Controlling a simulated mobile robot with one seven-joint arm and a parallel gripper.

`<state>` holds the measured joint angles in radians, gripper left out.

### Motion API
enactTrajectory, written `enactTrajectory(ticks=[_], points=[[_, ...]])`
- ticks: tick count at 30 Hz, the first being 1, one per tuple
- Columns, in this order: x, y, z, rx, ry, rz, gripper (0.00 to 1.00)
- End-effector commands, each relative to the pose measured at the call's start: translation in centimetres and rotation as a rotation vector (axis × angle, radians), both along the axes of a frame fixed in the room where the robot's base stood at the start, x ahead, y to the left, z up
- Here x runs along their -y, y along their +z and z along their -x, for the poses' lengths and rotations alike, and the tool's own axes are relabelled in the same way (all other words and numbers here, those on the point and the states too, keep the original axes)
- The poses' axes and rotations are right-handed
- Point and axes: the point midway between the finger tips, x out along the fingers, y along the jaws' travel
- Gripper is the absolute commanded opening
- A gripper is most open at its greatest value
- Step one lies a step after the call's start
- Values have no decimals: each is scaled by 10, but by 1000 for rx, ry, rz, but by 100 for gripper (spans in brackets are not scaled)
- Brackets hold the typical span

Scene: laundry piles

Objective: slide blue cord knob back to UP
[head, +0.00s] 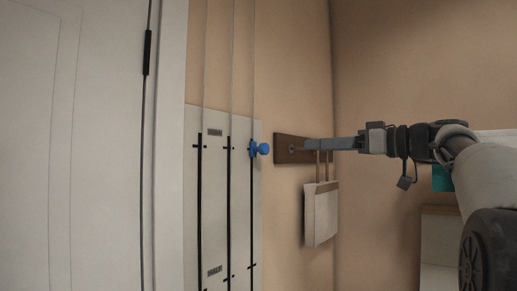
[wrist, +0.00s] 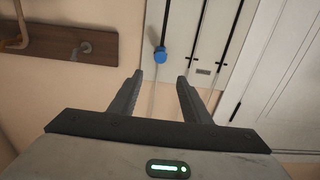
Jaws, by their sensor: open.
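The blue cord knob (head: 262,149) sticks out from the rightmost dark slot of a pale wall panel (head: 215,180). It sits level with the upper cross tick, near the slot's upper end. In the wrist view the blue knob (wrist: 160,54) lies just beyond the fingertips, roughly centred between them. My gripper (head: 309,144) points left toward the knob, at nearly its height, with a gap between them. In the wrist view my gripper (wrist: 160,77) is open and empty. An upper label (head: 214,132) and a lower label (head: 214,271) are too small to read.
A wooden hook board (head: 283,149) is on the wall just right of the knob, behind my gripper. A white bag (head: 321,214) hangs below it. A white door (head: 70,150) stands left of the panel. Thin cords (head: 232,60) run up from the slots.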

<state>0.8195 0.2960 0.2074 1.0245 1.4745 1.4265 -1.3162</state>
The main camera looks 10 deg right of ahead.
Motion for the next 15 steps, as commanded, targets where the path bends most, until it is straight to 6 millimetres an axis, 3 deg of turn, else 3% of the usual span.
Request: enactTrajectory(ticks=[15], points=[[-76, 2, -73, -6, 5, -1, 44]])
